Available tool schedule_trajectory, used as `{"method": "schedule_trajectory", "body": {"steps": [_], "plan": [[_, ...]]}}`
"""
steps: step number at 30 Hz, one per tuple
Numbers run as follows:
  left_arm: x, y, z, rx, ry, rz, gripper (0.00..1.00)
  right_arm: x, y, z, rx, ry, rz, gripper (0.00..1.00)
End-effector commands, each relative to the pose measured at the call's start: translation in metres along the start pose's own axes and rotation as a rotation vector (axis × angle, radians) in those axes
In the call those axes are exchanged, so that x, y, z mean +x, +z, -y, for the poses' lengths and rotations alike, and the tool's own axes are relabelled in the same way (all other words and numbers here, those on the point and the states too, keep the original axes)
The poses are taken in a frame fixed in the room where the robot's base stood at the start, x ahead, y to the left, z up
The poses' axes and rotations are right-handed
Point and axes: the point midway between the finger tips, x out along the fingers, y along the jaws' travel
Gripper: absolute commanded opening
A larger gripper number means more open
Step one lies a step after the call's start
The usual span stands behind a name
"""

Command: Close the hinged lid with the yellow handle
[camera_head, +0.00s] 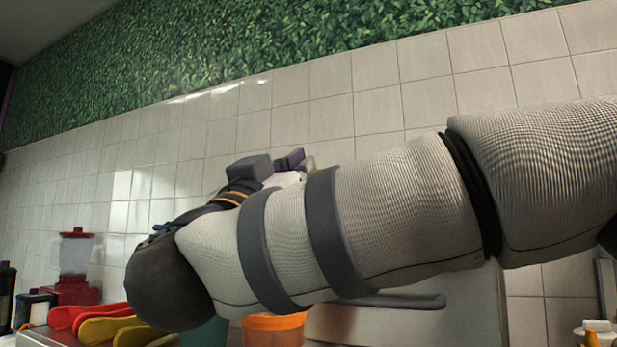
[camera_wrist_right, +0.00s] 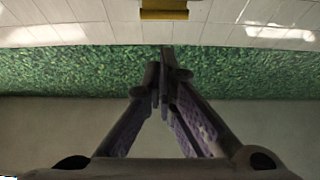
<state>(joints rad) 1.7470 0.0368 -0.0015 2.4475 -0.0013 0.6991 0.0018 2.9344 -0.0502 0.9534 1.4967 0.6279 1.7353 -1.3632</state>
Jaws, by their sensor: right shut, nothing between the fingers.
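A yellow handle (camera_wrist_right: 164,10), a short bar, shows at the top edge of the right wrist view. It lies beyond my right gripper (camera_wrist_right: 162,78), with a gap between it and the fingertips in the picture. The gripper's two fingers are together with nothing between them. In the head view the gripper (camera_head: 290,160) is small and purple, partly hidden behind my right arm, which crosses the middle. The lid itself cannot be made out clearly; my arm covers much of the counter. My left gripper is not in view.
Red and yellow scoop-like handles (camera_head: 100,322), a red blender (camera_head: 74,265) and dark bottles (camera_head: 6,290) stand at the left. An orange container (camera_head: 273,328) and a teal one (camera_head: 207,334) show below my arm. The tiled wall (camera_head: 330,110) behind is bare.

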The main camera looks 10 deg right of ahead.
Motion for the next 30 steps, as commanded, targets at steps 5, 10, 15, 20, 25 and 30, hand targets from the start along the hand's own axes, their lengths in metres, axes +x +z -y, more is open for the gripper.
{"method": "schedule_trajectory", "body": {"steps": [5, 10, 15, 20, 25, 30], "plan": [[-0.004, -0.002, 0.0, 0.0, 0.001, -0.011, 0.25, 0.04, -0.003, -0.002, 0.006, 0.004, -0.001, 0.0], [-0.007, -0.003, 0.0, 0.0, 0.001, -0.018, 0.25, 0.078, -0.003, -0.002, 0.008, 0.004, -0.001, 0.0], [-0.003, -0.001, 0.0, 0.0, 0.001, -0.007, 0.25, 0.07, 0.019, 0.001, 0.003, -0.004, 0.002, 0.0], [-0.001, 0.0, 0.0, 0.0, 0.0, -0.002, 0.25, 0.061, 0.029, 0.0, 0.005, -0.002, 0.0, 0.0], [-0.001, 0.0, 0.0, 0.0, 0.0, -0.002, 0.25, 0.059, 0.03, -0.001, 0.007, 0.0, -0.002, 0.0], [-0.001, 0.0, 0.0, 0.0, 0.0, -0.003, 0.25, 0.059, 0.029, -0.001, 0.007, -0.001, -0.002, 0.0]]}}
